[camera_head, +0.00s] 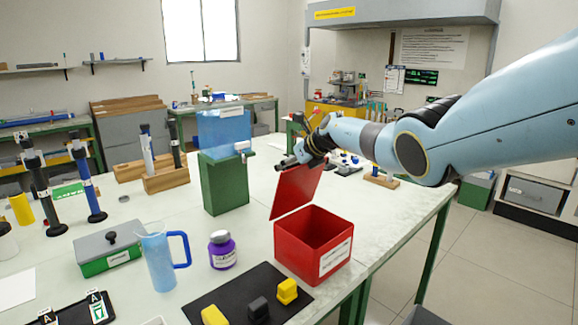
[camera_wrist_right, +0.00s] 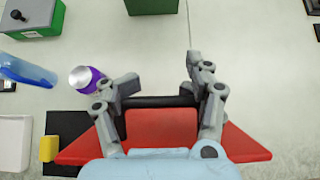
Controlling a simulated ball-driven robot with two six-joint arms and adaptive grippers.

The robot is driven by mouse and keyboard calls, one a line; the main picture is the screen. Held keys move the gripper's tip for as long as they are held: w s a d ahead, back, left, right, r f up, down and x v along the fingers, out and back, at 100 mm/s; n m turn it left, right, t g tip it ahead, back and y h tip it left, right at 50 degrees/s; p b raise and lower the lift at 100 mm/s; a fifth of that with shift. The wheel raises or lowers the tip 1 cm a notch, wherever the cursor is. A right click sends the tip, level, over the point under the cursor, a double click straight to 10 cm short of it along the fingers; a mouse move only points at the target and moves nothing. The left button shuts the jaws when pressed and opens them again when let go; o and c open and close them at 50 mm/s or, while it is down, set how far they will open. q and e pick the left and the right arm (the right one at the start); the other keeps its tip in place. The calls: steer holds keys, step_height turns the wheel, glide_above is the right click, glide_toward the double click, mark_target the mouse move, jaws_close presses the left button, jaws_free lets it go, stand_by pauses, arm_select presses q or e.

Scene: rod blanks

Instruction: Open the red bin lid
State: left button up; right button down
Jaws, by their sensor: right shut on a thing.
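The red bin (camera_head: 318,252) stands on the white table with a white label on its front, and its inside shows from above. Its red lid (camera_head: 297,193) is tilted up steeply at the back of the bin. My right gripper (camera_head: 296,160) is at the lid's raised top edge. In the right wrist view my right gripper (camera_wrist_right: 160,92) has its fingers on either side of a dark bar-like handle (camera_wrist_right: 160,101) on the red lid (camera_wrist_right: 175,132). It is shut on that handle. My left gripper is not in view.
A black mat (camera_head: 232,300) with yellow and dark blocks lies in front of the bin. A purple jar (camera_head: 222,251), a blue jug (camera_head: 160,262) and a grey-lidded green box (camera_head: 108,246) stand to its left. A green stand (camera_head: 225,185) is behind.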

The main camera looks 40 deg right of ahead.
steer(key=shift+w+r, duration=0.25)
steer(key=shift+r, duration=0.25)
steer(key=c, duration=0.9)
jaws_free()
steer(key=o, duration=0.7)
steer(key=shift+f, duration=0.25)
steer(key=shift+o, duration=0.2)
steer(key=shift+s+f, duration=0.1)
steer(key=v, duration=1.2)
